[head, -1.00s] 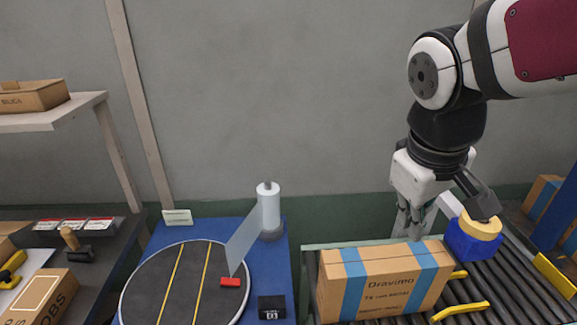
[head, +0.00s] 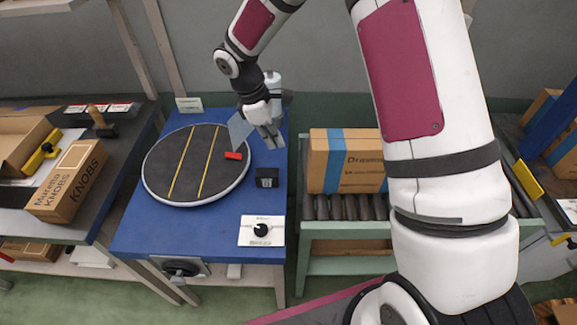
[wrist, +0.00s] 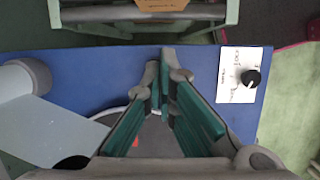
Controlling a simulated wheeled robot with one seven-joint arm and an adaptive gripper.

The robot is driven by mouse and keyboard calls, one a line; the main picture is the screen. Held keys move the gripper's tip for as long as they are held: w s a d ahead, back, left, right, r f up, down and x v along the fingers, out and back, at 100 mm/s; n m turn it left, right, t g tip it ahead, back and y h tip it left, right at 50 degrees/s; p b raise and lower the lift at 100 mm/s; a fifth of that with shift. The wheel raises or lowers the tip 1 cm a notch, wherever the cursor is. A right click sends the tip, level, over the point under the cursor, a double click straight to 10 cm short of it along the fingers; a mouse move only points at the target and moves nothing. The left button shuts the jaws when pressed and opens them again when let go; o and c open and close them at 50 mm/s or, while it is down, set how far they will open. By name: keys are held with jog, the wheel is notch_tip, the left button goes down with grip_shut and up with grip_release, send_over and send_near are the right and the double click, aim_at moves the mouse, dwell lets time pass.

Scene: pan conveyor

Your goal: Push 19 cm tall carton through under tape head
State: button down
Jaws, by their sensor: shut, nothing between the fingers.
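A brown carton (head: 320,160) with blue tape bands stands upright on the roller conveyor (head: 345,207) in the head view, its right part hidden behind my arm. A brown strip that may be its edge shows at the top of the wrist view (wrist: 160,5). The tape head is not visible now; my arm covers that part of the conveyor. My gripper (head: 271,137) is over the blue table, left of the carton and apart from it. In the wrist view its green-padded fingers (wrist: 166,60) meet at the tips, with nothing between them.
The blue table (head: 140,235) bears a round turntable (head: 160,170), a white roll (head: 272,80) with a hanging film sheet, a red block (head: 233,156), a small black box (head: 267,177) and a knob panel (head: 261,231). A knobs box (head: 70,180) lies on the left bench.

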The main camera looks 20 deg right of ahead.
jog(key=x, duration=0.3)
jog(key=p+x, duration=0.1)
jog(key=x, duration=0.6)
jog(key=shift+a+f, duration=0.1)
jog(key=shift+a, duration=0.3)
jog(key=shift+s+d+f+p, duration=0.1)
jog(key=shift+s+d+p, duration=0.15)
jog(key=shift+d, duration=0.4)
jog(key=shift+s+d+f+p, duration=0.15)
jog(key=shift+d+p, duration=0.15)
jog(key=shift+d, duration=0.4)
jog(key=shift+s+d+r+p, duration=0.1)
jog(key=shift+s+d+p, duration=0.15)
jog(key=shift+d, duration=0.4)
jog(key=s+d, duration=0.2)
jog(key=d, duration=0.6)
jog(key=s+d, duration=0.3)
jog(key=d, duration=0.6)
jog(key=s+d+p, duration=0.1)
jog(key=s+d, duration=0.2)
jog(key=d, duration=0.6)
jog(key=shift+a, duration=0.1)
